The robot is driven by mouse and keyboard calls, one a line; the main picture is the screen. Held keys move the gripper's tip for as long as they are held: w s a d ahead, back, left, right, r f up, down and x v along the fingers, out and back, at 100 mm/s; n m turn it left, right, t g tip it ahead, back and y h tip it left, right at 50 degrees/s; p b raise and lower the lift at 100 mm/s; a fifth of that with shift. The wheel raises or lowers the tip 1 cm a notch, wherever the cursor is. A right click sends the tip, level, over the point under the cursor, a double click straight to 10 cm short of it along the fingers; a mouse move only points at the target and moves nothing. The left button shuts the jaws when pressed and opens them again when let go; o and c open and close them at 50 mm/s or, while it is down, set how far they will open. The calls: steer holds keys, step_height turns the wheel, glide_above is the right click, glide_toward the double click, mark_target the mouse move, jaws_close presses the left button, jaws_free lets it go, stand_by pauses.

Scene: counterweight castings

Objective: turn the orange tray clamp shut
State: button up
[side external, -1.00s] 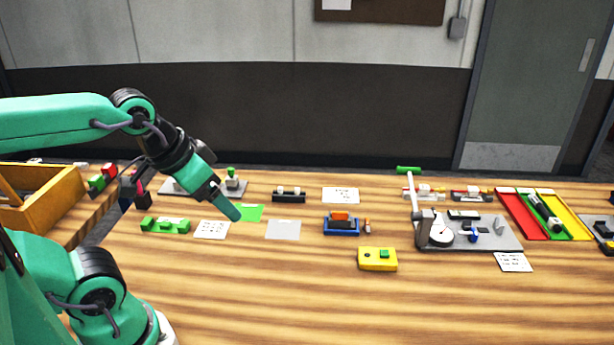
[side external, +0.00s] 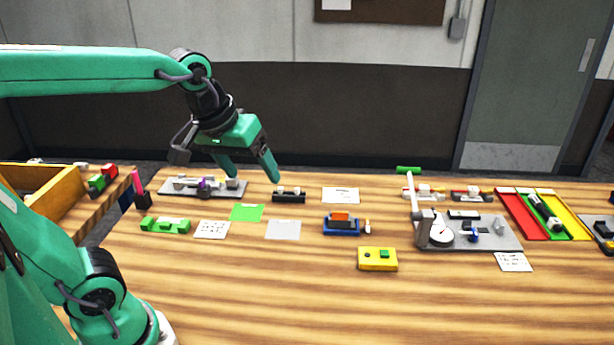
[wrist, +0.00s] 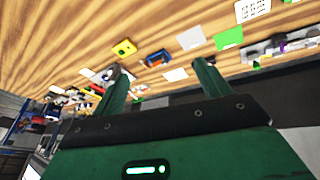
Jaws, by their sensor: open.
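A small blue tray (side external: 328,230) with an orange piece (side external: 340,214) on top sits near the middle of the bench; dark parts lie around the orange piece. I take the orange piece for the clamp, but it is too small to tell how it is turned. The blue tray with its orange piece also shows in the wrist view (wrist: 157,60), between my fingers. My gripper (side external: 252,179) is open and empty, in the air to the left of the blue tray and well apart from it, fingers pointing down and right.
A yellow block (side external: 377,264) with a green knob stands in front of the blue tray. A black holder (side external: 288,198) lies behind it, left. A grey plate (side external: 470,243) with a dial and upright lever stands to the right. Bare wood is free at the front.

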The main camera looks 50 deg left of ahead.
steer(key=w+n+g, duration=0.1)
steer(key=w+n, duration=0.5)
steer(key=w, duration=0.5)
steer(key=n+g, duration=0.4)
steer(key=n, duration=1.2)
glide_above(366, 224)
step_height(366, 224, down, 18)
steer(key=shift+s+f, duration=0.1)
steer(key=shift+f, duration=0.3)
steer(key=shift+f, duration=3.9)
